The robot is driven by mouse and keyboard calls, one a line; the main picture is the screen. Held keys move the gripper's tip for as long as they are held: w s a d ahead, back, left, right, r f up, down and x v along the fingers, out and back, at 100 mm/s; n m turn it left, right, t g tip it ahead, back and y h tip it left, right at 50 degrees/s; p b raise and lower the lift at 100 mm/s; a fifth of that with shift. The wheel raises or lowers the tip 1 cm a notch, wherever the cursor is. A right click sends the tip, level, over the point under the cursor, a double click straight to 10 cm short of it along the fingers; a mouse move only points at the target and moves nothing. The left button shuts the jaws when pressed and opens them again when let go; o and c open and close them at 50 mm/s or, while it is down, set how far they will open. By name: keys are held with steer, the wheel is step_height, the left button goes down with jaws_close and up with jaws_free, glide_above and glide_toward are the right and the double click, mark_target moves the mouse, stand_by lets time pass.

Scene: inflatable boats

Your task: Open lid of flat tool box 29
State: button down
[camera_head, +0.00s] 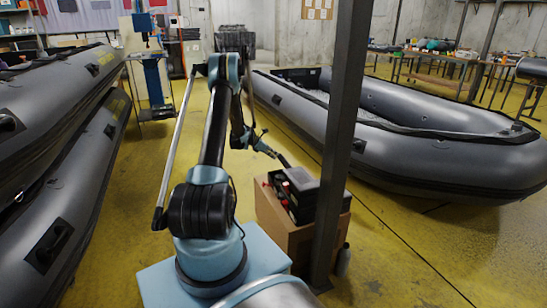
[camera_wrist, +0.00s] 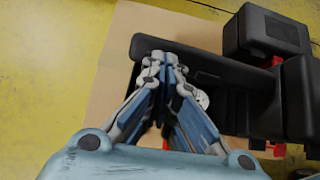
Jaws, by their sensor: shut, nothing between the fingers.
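My gripper (camera_wrist: 172,62) is shut and empty in the wrist view, its fingertips at the edge of a flat black tool box (camera_wrist: 215,68). I cannot tell if they touch it. In the head view my gripper (camera_head: 283,160) is at the black tool boxes (camera_head: 303,190) with red latches, on top of a cardboard box (camera_head: 285,232).
Another black case (camera_wrist: 268,33) stands beside the flat box in the wrist view. A dark metal post (camera_head: 340,130) rises close to the cardboard box. Grey inflatable boats stand at left (camera_head: 60,150) and right (camera_head: 420,140).

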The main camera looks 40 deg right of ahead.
steer(key=w+a+r, duration=0.1)
steer(key=a+r, duration=0.1)
steer(key=a, duration=0.4)
steer(key=shift+w+a, duration=0.35)
steer(key=shift+a, duration=0.05)
steer(key=shift+r, duration=0.1)
stand_by(0.4)
